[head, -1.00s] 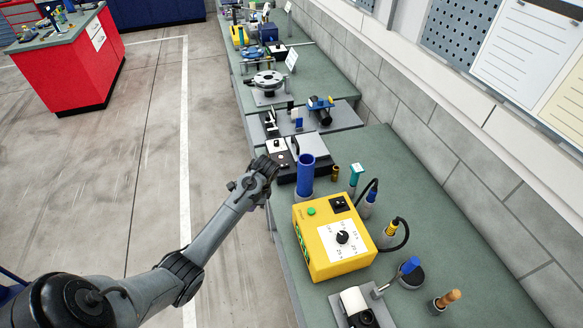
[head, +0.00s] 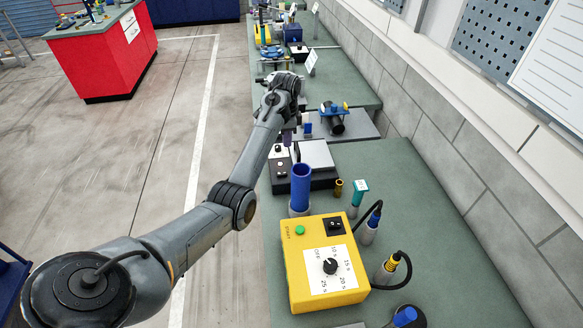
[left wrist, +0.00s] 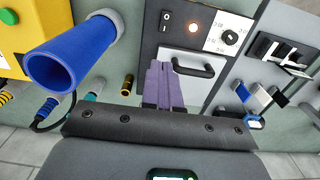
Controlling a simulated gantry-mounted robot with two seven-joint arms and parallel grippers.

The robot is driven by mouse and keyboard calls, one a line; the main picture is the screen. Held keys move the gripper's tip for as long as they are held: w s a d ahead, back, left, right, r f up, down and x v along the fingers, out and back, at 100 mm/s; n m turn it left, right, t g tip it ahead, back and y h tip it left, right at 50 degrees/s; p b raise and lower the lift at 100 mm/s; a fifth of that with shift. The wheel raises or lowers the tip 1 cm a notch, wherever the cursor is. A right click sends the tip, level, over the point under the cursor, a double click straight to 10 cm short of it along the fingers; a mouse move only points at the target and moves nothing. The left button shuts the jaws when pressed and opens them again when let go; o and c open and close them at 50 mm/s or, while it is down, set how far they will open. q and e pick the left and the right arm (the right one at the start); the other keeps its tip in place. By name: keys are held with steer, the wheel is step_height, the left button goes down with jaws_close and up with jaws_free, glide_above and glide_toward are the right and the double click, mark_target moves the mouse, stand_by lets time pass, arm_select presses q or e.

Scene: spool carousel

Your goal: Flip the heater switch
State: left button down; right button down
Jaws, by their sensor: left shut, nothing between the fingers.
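A black box (head: 323,181) with a grey lid stands on the bench. A yellow box (head: 306,276) also has a black rocker switch (head: 335,226), plus a dial and a green button. The frames do not label either switch as the heater's. My left gripper (head: 287,137) is shut and empty above the black box. Its purple fingers (left wrist: 162,68) appear below the panel's switch, beside the lid handle (left wrist: 196,68). My right gripper is not in view.
A tall blue tube (head: 300,188) stands between the yellow box and the black box, close to my left gripper. A small brass cylinder (head: 338,188) and a teal-topped tool (head: 357,192) stand right of it. The wall bounds the bench on the right.

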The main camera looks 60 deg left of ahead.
mark_target(287, 174)
arm_select(q)
step_height(287, 174, down, 14)
steer(key=shift+s+f, duration=0.1)
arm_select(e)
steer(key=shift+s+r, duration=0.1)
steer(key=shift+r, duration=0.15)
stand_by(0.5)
